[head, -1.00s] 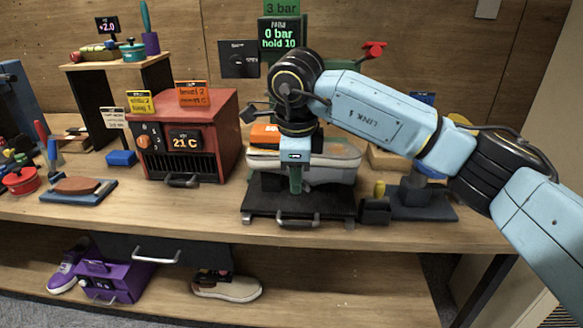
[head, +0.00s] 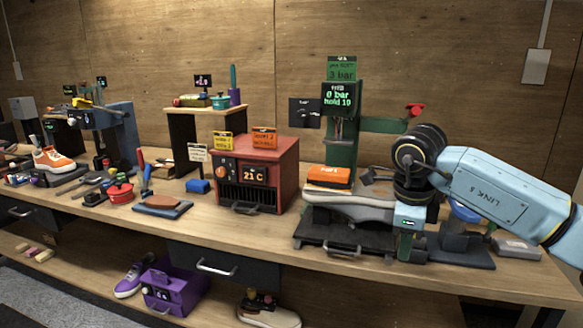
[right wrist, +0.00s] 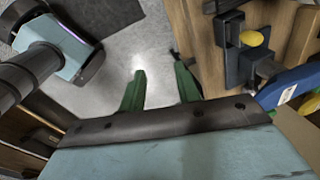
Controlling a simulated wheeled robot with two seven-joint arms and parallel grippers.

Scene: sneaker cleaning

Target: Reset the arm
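My right arm comes in from the right in the head view. Its gripper (head: 407,247) hangs pointing down at the front right of the press, beside the black base plate (head: 318,236). In the right wrist view the two green fingers of the right gripper (right wrist: 158,78) stand apart, with only grey floor between them, so it is open and empty. A grey-white sneaker (head: 345,203) lies on the press with an orange block (head: 328,177) on top; my arm covers its right end. My left gripper is not in view.
A green press column (head: 342,150) stands behind the sneaker. A red oven (head: 262,170) is to its left. A dark clamp stand (head: 465,245) and grey block (head: 515,247) are to the right. The right wrist view shows a yellow-knobbed fixture (right wrist: 251,38) close by.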

